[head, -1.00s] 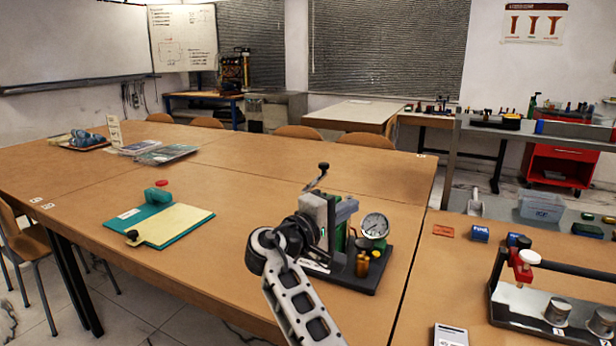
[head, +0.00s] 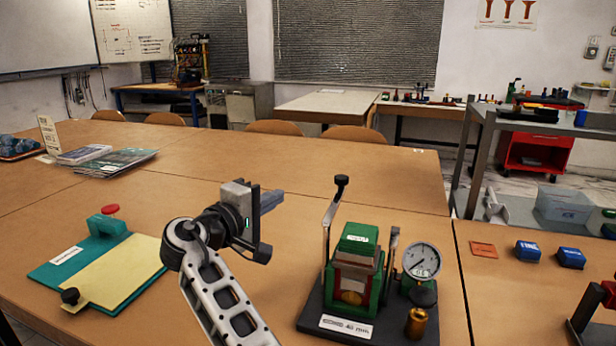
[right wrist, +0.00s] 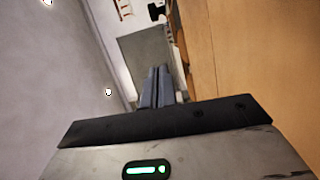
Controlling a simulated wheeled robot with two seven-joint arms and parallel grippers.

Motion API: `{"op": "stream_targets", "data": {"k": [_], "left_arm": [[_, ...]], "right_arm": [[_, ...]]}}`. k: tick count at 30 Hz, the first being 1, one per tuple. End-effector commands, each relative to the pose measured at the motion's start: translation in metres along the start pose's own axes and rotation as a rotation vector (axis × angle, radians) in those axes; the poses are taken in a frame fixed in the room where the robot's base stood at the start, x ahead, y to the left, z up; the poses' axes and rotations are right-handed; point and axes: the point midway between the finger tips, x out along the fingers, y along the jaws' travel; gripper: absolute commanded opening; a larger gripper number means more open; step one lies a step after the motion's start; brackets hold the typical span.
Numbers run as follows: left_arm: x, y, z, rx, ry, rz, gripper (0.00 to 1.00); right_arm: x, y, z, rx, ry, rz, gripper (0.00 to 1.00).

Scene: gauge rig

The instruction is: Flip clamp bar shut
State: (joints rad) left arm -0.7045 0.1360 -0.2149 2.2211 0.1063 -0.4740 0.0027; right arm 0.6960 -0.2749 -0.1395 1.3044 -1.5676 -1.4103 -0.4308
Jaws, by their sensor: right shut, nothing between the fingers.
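The gauge rig stands on a dark base plate (head: 385,328) in the head view. It holds a green block (head: 358,237) with a reddish-brown and pale front. The clamp bar (head: 331,217) is a thin metal arm with a black knob (head: 341,181) on top; it stands raised, roughly upright, at the block's left side. A round dial gauge (head: 421,260) and a brass cylinder (head: 416,322) are on the right of the base. My right gripper (head: 271,201) is shut and empty, left of the rig and apart from the bar. Its closed fingers also show in the right wrist view (right wrist: 157,86). My left gripper is out of view.
A teal clipboard (head: 52,272) with yellow paper lies left on the table (head: 250,170). Magazines (head: 115,162) lie farther back. An orange tile (head: 483,249) and blue blocks (head: 528,251) lie on the right table. The table behind the rig is clear.

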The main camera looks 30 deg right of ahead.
Motion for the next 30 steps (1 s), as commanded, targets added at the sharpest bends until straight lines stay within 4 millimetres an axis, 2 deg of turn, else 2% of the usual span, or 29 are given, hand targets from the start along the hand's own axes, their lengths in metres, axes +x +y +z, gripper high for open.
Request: {"op": "stream_targets", "data": {"k": [7, 11, 14, 25, 30], "left_arm": [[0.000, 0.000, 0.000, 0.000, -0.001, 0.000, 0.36], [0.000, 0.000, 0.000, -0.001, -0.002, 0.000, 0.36], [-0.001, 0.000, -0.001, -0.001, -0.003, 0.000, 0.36], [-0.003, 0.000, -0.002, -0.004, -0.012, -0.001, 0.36], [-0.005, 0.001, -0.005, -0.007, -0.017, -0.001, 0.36]], "right_arm": [[0.001, 0.000, 0.000, 0.000, 0.000, 0.000, 0.00], [0.010, 0.000, 0.000, -0.001, -0.001, 0.000, 0.00], [0.025, 0.001, 0.001, -0.002, -0.003, 0.002, 0.00], [0.103, 0.002, 0.001, -0.001, -0.003, 0.002, 0.00], [0.119, 0.001, 0.019, -0.001, -0.002, -0.001, 0.00]]}}
